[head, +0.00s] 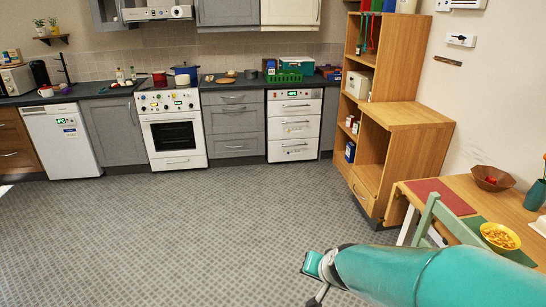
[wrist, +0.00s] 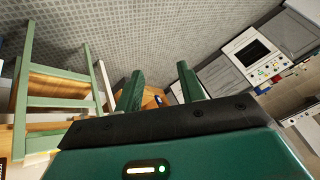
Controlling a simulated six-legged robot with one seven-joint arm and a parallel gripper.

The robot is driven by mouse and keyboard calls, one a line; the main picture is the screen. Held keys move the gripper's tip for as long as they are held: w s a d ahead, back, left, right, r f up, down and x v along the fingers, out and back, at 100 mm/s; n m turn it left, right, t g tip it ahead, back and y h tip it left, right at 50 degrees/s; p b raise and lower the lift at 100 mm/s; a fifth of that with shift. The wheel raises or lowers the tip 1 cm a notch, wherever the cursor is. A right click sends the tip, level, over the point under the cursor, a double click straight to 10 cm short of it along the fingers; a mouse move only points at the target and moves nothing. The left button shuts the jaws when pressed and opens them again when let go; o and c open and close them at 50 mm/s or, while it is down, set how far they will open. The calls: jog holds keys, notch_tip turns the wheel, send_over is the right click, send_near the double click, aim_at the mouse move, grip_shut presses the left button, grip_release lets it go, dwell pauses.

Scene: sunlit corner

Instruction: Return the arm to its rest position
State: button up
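My teal arm (head: 430,275) reaches in from the lower right of the head view, over the floor in front of the dining table. My gripper (wrist: 160,72) shows in the wrist view with its two green fingers apart. Nothing is held between them; floor and part of a wooden unit show behind. In the head view the gripper end (head: 318,268) is small, and its fingers cannot be made out clearly. It hangs over bare floor, apart from the furniture.
A green chair (head: 445,220) stands beside the wooden table (head: 405,192), close to my arm; the chair also shows in the wrist view (wrist: 25,85). A wooden shelf unit (head: 400,115) stands behind. The tiled floor (head: 200,230) at left and centre is clear.

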jog(key=s+d+r+n, duration=0.2)
jog(key=s+r, duration=0.4)
jog(key=s, duration=0.2)
jog(key=s+d+r+n+g+h, duration=0.1)
jog(key=s+d+r, duration=0.1)
jog(key=s+r, duration=0.5)
jog(key=shift+s+d+r+n+h, duration=0.2)
jog(key=shift+s+d+n+h, duration=0.15)
jog(key=shift+s, duration=0.25)
jog(key=shift+d, duration=0.15)
